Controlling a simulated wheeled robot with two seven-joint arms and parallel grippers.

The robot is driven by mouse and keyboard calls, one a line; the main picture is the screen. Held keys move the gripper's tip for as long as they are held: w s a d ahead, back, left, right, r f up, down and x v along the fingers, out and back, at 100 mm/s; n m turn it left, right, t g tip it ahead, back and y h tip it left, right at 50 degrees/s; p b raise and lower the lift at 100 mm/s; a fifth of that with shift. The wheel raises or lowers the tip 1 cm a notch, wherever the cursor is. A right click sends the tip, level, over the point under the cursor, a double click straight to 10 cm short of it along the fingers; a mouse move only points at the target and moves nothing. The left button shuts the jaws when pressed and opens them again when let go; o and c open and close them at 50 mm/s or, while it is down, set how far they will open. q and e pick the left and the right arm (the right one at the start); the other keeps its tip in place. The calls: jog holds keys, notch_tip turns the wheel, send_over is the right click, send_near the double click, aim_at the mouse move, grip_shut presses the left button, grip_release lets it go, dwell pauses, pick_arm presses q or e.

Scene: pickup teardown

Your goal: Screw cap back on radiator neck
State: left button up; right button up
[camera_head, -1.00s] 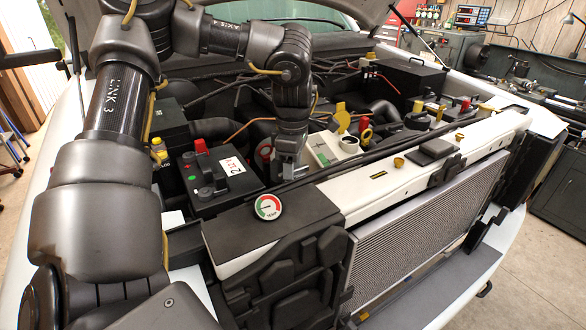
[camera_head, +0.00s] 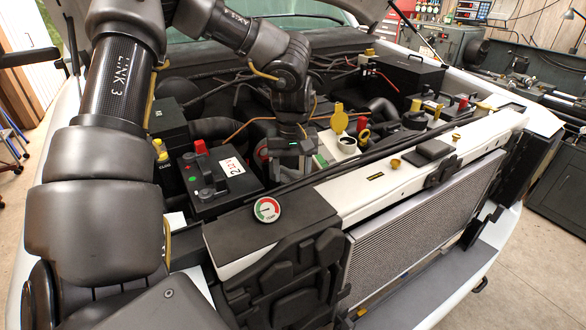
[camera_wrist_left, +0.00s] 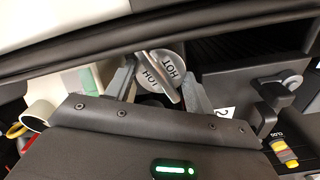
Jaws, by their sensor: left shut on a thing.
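A silver round cap (camera_wrist_left: 150,66) with a raised bar and the word HOT on its top sits between the fingers of my left gripper (camera_wrist_left: 161,88) in the left wrist view. The fingers are shut on it. In the head view my left gripper (camera_head: 289,163) points down into the engine bay, right of the black battery and left of the white reservoir. The cap cannot be made out there. The radiator neck is not clearly visible; whatever lies under the cap is hidden, so I cannot tell whether they touch. My right gripper is out of view.
The battery (camera_head: 220,180) is close on the left. The white reservoir (camera_head: 347,144) with an open neck and raised yellow lid (camera_head: 339,118) is close on the right.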

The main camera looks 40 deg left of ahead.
pick_arm(q)
jog(key=shift+s+m, duration=0.1)
jog(key=shift+m, duration=0.3)
jog(key=o, duration=1.2)
jog(key=shift+s+a, duration=0.1)
jog(key=shift+s, duration=0.1)
jog(key=shift+w+r, duration=0.1)
jog(key=shift+w, duration=0.05)
